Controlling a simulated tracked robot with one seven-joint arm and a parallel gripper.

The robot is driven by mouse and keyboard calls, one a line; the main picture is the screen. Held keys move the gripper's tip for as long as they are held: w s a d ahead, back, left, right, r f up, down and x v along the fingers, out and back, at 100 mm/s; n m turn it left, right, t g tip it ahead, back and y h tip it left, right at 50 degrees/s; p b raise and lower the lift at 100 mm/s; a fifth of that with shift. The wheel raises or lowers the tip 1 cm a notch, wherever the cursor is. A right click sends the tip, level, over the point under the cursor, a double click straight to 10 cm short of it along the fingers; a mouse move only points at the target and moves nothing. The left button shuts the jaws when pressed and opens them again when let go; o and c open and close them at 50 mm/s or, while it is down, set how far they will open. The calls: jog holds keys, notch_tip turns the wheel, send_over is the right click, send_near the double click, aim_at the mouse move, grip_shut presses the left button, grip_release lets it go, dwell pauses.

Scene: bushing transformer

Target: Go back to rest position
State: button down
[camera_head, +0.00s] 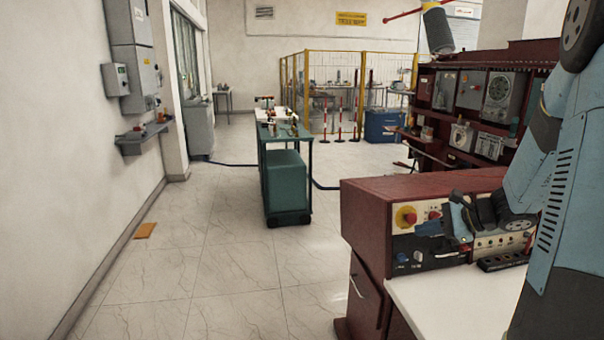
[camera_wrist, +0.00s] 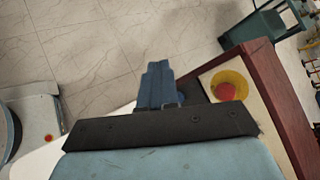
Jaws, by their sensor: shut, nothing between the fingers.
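My gripper (camera_head: 428,229) is in front of the control panel of the dark red console (camera_head: 375,195) in the head view, with part of my blue arm at the right. In the wrist view the blue fingers of my gripper (camera_wrist: 158,84) are together and empty. A red button on a yellow disc (camera_head: 405,217) is on the panel, just left of my gripper. It also shows in the wrist view (camera_wrist: 228,91), to the right of the fingers. I cannot tell whether the fingertips touch the panel.
A white worktop (camera_head: 455,300) extends below the panel. A green cart (camera_head: 285,180) stands on the tiled floor beyond the console. A tall dark red instrument rack (camera_head: 455,110) is behind it at the right. The floor (camera_head: 200,270) to the left is mostly clear.

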jog(key=s+a+r+n+g+h, duration=0.1)
jog(key=s+a+r+n+h, duration=0.1)
jog(key=s+a+r+n, duration=0.3)
jog(key=s+a+r+n+g+h, duration=0.1)
jog(key=s+a+r+n+h, duration=0.15)
jog(key=s, duration=0.45)
jog(key=s+a+r+n+g+h, duration=0.1)
jog(key=s+a+r+n+h, duration=0.15)
jog(key=s+n, duration=0.3)
jog(key=s+d+r+n+t+h, duration=0.1)
jog(key=s+r+n+t+h, duration=0.1)
jog(key=s+r+n, duration=0.2)
jog(key=s, duration=0.3)
jog(key=shift+d+r+h, duration=0.2)
jog(key=shift+r+h, duration=0.1)
jog(key=shift+r, duration=0.1)
jog(key=shift+s, duration=0.1)
dwell(0.5)
